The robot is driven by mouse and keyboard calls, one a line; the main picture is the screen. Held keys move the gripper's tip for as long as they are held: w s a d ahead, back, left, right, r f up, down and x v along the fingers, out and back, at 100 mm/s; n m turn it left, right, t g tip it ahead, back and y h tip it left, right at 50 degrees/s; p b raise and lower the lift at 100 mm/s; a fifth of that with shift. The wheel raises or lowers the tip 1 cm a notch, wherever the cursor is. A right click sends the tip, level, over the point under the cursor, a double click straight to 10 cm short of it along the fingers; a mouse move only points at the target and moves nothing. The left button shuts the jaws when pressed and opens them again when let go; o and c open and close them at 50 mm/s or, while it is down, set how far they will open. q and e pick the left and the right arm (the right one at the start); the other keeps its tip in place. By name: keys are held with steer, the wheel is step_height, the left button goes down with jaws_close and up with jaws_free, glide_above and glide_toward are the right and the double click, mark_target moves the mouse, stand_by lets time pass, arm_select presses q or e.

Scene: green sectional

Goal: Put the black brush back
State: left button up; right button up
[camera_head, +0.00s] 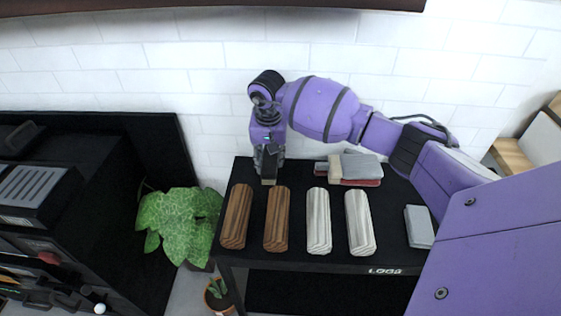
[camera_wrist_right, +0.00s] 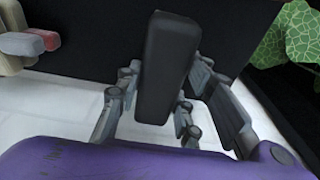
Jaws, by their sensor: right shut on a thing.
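The black brush (camera_wrist_right: 168,65) shows in the right wrist view as a dark, elongated block between the fingers. My right gripper (camera_head: 268,166) is shut on it and points down over the back left part of the black table (camera_head: 300,262). In the head view the brush (camera_head: 269,172) is a small dark shape with a tan lower end, mostly hidden by the fingers. I cannot tell whether it touches the tabletop. My left gripper is in neither view.
Two brown wood blocks (camera_head: 236,216) and two pale striped blocks (camera_head: 319,220) lie in a row on the table. Grey, tan and red blocks (camera_head: 356,168) are piled at the back. A grey block (camera_head: 419,227) lies right. A leafy plant (camera_head: 180,222) stands left of the table.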

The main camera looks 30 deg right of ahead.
mark_target(270, 159)
steer(key=shift+w+f, duration=0.1)
steer(key=shift+f, duration=0.1)
steer(key=shift+f, duration=0.2)
steer(key=o, duration=1)
steer(key=shift+r, duration=0.1)
step_height(270, 159, up, 12)
steer(key=s, duration=0.1)
steer(key=shift+a+r, duration=0.15)
steer(key=shift+a, duration=0.25)
steer(key=shift+s, duration=0.1)
